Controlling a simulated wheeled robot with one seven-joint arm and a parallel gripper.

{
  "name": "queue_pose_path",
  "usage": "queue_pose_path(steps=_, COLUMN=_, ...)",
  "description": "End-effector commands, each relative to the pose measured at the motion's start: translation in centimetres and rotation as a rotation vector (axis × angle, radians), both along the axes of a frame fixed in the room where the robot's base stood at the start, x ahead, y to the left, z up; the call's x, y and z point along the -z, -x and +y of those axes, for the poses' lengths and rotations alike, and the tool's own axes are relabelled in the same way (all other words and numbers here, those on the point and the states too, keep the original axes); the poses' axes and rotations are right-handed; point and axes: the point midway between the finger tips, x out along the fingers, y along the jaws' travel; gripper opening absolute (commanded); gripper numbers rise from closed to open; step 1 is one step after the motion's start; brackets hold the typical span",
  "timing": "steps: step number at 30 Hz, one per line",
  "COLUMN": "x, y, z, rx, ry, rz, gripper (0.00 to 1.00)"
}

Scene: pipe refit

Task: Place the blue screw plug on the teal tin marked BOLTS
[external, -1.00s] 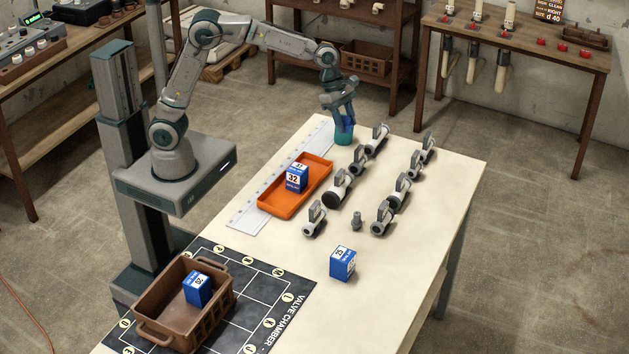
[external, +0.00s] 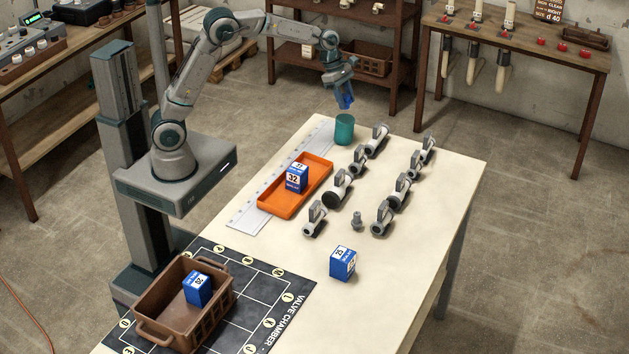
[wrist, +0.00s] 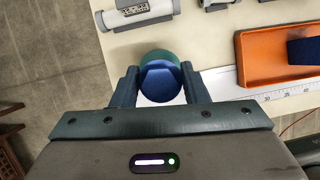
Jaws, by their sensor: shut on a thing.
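My gripper (external: 345,103) is raised above the teal tin (external: 344,131), which stands upright near the far edge of the pale table. The tin's teal rim (wrist: 158,54) shows just behind and below the plug. The tin's marking cannot be read, and its top is partly hidden by the plug in the wrist view.
A blue box (external: 343,263) stands nearer. A brown crate (external: 165,313) with a blue box is on the dark mat. The table's far edge is close behind the tin.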

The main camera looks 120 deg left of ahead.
Motion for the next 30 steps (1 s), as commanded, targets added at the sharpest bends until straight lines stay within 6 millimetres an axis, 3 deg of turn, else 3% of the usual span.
queue_pose_path(steps=4, x=0.8, y=0.0, z=0.3, rx=0.002, ry=0.001, rz=0.0, gripper=0.19)
queue_pose_path(steps=11, x=4.0, y=0.1, z=0.2, rx=0.0, ry=0.002, rz=0.001, gripper=0.19)
queue_pose_path(steps=21, x=4.4, y=0.0, z=0.2, rx=0.001, ry=0.0, rz=0.0, gripper=0.19)
queue_pose_path(steps=22, x=4.4, y=0.0, z=0.2, rx=0.001, ry=0.0, rz=0.0, gripper=0.43)
queue_pose_path(steps=24, x=4.4, y=0.0, z=0.2, rx=0.001, ry=0.0, rz=-0.001, gripper=0.62)
queue_pose_path(steps=30, x=4.3, y=0.0, z=0.2, rx=0.001, ry=0.0, rz=0.0, gripper=0.62)
